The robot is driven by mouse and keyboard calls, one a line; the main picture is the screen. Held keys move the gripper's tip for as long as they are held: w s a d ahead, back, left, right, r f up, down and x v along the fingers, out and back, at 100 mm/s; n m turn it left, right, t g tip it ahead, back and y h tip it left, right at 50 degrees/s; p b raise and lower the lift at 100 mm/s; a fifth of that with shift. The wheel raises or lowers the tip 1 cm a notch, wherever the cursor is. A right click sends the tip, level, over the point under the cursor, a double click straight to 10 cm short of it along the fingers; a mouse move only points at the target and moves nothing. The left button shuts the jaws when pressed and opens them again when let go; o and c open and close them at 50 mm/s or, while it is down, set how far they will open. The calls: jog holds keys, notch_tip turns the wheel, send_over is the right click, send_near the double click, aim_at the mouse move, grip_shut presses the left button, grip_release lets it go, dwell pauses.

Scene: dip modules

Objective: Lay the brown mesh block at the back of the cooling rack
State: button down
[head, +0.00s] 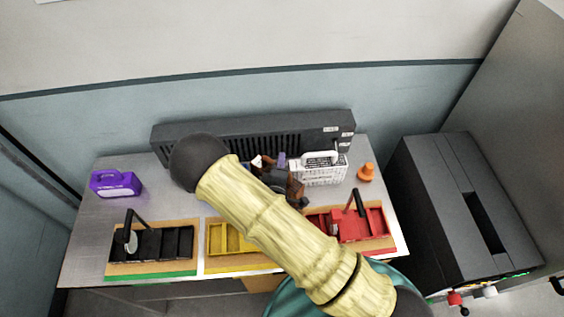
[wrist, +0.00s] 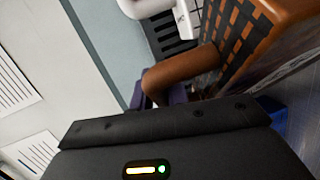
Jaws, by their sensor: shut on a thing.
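The brown mesh block (head: 296,186) is partly hidden behind my arm in the head view. In the wrist view the block (wrist: 262,38) is large and close at the upper right, with a thick brown handle (wrist: 188,70). My gripper (head: 281,178) is shut on it, seemingly by the handle; the fingertips are mostly hidden. The long dark grey slatted unit (head: 240,125) along the back of the table looks like the cooling rack. The block appears in front of it; I cannot tell whether they touch.
A white mesh block (head: 325,172) stands right of the brown one, close to it. An orange item (head: 366,173) is farther right, a purple block (head: 115,184) at left. Black (head: 150,245), yellow (head: 228,238) and red (head: 365,224) trays line the front. Bare table shows at left.

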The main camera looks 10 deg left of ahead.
jog(key=shift+a, duration=0.1)
jog(key=shift+s+f, duration=0.1)
jog(key=shift+f, duration=0.1)
jog(key=c, duration=1.4)
grip_release()
jog(key=shift+o, duration=0.2)
jog(key=shift+r, duration=0.1)
jog(key=shift+r, duration=0.1)
jog(key=shift+s, duration=0.25)
jog(key=s+r+b, duration=0.2)
jog(key=s+b, duration=0.2)
jog(key=s, duration=0.7)
jog(key=shift+d+b, duration=0.2)
jog(key=shift+b, duration=0.2)
jog(key=shift+d, duration=0.1)
